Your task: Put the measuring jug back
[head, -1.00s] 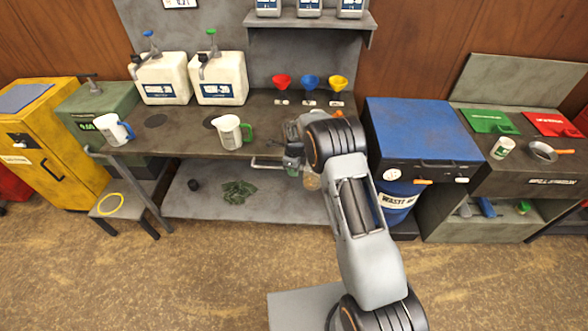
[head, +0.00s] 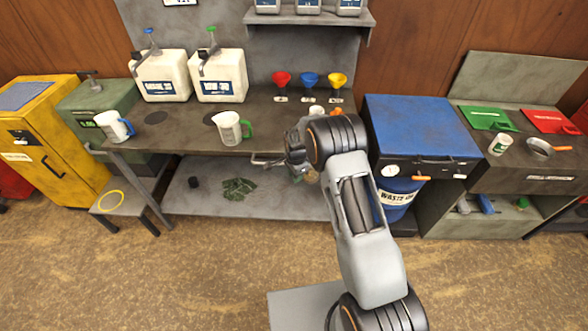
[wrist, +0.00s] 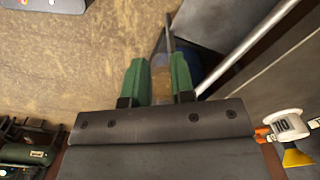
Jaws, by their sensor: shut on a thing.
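My gripper (wrist: 159,72) shows in the wrist view with two green finger pads, shut on a partly seen translucent, tan-tinted thing (wrist: 157,62). I cannot tell for certain what this is. In the head view my arm hides most of the gripper, which is at the bench's front edge. A white measuring jug with a green handle (head: 229,128) stands upright on the bench beside a dark round mark (head: 211,118). Another with a blue handle (head: 113,127) stands at the bench's left end, left of a second dark mark (head: 155,117). My gripper is apart from both.
Two white canisters (head: 219,75) stand at the bench's back. Red, blue and yellow funnels (head: 310,79) stand right of them. A blue-lidded waste unit (head: 418,125) is right of my arm. Green crumpled cloth (head: 238,189) lies on the lower shelf. The bench's middle front is clear.

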